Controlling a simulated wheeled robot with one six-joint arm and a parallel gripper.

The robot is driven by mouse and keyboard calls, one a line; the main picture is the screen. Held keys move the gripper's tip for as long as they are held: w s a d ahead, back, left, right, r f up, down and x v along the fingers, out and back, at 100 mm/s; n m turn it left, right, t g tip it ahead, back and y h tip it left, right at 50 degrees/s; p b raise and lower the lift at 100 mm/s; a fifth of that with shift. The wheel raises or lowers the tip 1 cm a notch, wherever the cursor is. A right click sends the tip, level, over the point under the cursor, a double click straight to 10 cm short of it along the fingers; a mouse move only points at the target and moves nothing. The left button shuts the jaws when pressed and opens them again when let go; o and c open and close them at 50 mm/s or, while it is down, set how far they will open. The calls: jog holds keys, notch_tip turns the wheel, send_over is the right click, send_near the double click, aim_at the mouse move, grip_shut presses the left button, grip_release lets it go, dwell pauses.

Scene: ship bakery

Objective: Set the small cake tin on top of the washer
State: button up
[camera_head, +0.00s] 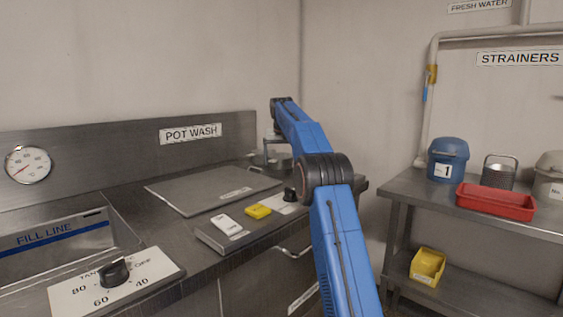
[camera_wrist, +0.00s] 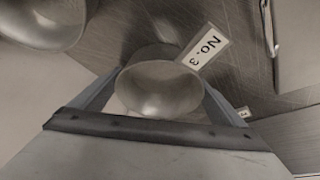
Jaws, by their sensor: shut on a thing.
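The small cake tin (camera_wrist: 160,88) is a round grey metal tin, seen from above between my fingers in the wrist view. My gripper (camera_wrist: 158,82) is shut on it. In the head view my gripper (camera_head: 270,147) is over the far right of the steel counter, partly hidden by my arm; the tin is hard to make out there. The washer seems to be the unit with the flat, labelled steel top (camera_head: 200,189) under the POT WASH sign. This top is bare and lies left of my gripper. A "No. 3" label (camera_wrist: 205,50) shows beside the tin.
A larger round tin (camera_wrist: 45,18) is close by at upper left in the wrist view. A control panel with white and yellow pieces (camera_head: 258,211) and a knob fronts the flat top. A side table (camera_head: 395,190) at right holds a blue tub (camera_head: 447,152) and red tray (camera_head: 495,203).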

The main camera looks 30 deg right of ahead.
aim_at(281, 161)
jog(key=o, duration=0.8)
jog(key=v, duration=1.2)
jog(key=shift+s, duration=0.1)
